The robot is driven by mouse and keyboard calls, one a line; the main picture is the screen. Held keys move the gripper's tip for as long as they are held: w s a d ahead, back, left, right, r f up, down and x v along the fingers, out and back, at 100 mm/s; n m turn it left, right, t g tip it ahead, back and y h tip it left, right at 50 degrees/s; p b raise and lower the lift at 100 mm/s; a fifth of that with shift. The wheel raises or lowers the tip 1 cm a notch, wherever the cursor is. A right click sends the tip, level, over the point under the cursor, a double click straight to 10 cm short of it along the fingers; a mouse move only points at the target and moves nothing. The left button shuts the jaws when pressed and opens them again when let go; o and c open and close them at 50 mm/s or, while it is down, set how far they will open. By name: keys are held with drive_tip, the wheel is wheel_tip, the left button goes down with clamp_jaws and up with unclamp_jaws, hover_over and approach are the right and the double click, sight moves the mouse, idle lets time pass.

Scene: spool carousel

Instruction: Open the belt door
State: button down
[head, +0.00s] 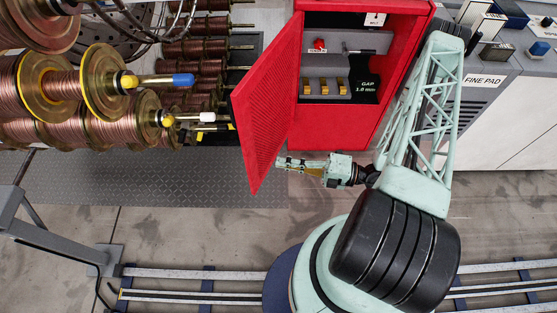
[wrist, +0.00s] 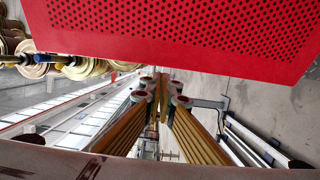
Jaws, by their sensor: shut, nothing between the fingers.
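The belt door (head: 270,105) is a red perforated panel, swung well open to the left of a red cabinet (head: 345,125). The cabinet's inside shows in the head view. My gripper (head: 282,163) is near the lower end of the door in the head view, pointing left. In the wrist view the door (wrist: 190,30) fills the top of the picture, and the fingers of my gripper (wrist: 157,85) meet below it with nothing between them. I cannot tell whether the fingers touch the door.
Inside the cabinet are a red knob (head: 320,44), several brass blocks (head: 323,87) and a "GAP 1.0 mm" label (head: 367,86). Copper wire spools (head: 70,85) crowd the left. A grey bench (head: 505,95) stands at the right. The floor (head: 185,225) below the door is clear.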

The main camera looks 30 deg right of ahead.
drive_tip(key=s+d, duration=0.4)
drive_tip(key=s, duration=0.1)
drive_tip(key=shift+s+p, duration=0.2)
drive_tip(key=shift+p, duration=0.1)
idle(0.4)
idle(0.7)
drive_tip(key=a+r+n+g+h, duration=0.25)
drive_tip(key=r+n+g, duration=0.45)
drive_tip(key=r+n, duration=0.7)
drive_tip(key=a+r+n+g+h, duration=0.1)
drive_tip(key=a+r+n+g, duration=0.2)
drive_tip(key=r+n+g, duration=1.1)
drive_tip(key=s+a+r+n+t+h, duration=0.1)
drive_tip(key=s+r+n+t+h, duration=0.2)
drive_tip(key=r, duration=0.7)
drive_tip(key=s+a+r+n+t+h, duration=0.2)
drive_tip(key=s+r+n+t+h, duration=0.2)
drive_tip(key=r, duration=0.7)
drive_tip(key=s+a+r+n+t+h, duration=0.2)
drive_tip(key=s+r+n+t, duration=0.3)
drive_tip(key=r+n, duration=0.3)
drive_tip(key=shift+s+r+n+t+h, duration=0.2)
drive_tip(key=shift+r+n+t+h, duration=0.2)
drive_tip(key=shift+r+t+h, duration=0.6)
idle(0.4)
